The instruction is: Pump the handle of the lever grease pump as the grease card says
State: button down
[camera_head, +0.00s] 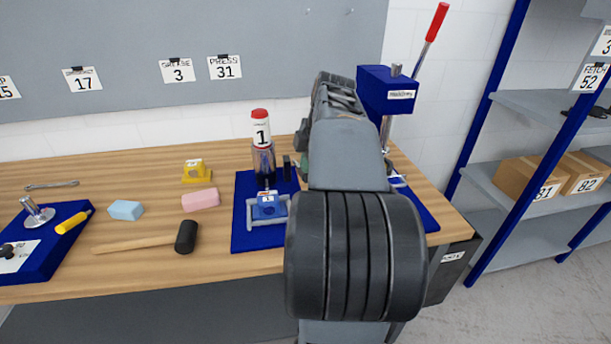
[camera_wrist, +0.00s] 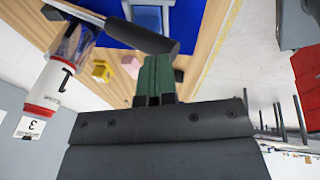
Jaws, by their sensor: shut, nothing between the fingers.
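The grease card (camera_head: 178,69) on the wall board reads "GREASE 3". The lever grease pump (camera_head: 261,135) stands upright on a blue mat, with a red cap, a white band marked "1" and a clear body. It also shows tilted at the left of the wrist view (camera_wrist: 50,82). Its dark handle (camera_wrist: 125,32) reaches across the wrist view; a dark upright piece beside the pump in the head view (camera_head: 287,168) looks like its end. My gripper (camera_wrist: 157,75) is shut and empty, its green fingertips close to the handle's end. Whether they touch, I cannot tell. My arm hides part of the mat.
A blue press (camera_head: 387,90) with a red-gripped lever (camera_head: 436,22) stands behind my arm. A mallet (camera_head: 186,236), pink block (camera_head: 200,199), blue block (camera_head: 126,210) and yellow piece (camera_head: 196,171) lie left. A blue frame-like fixture (camera_head: 268,212) sits before the pump.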

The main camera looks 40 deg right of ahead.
jog(key=shift+v, duration=2.15)
jog(key=s+a+f+m+p, duration=0.1)
jog(key=a+f+m, duration=0.5)
jog(key=a, duration=0.6)
jog(key=s+a+f+m+p, duration=0.1)
jog(key=a+f+m, duration=0.5)
jog(key=a, duration=0.7)
notch_tip(320, 180, down, 2)
jog(key=shift+s+f+m+h+p, duration=0.1)
jog(key=shift+s+m+h+p, duration=0.15)
jog(key=shift+m+h+p, duration=0.2)
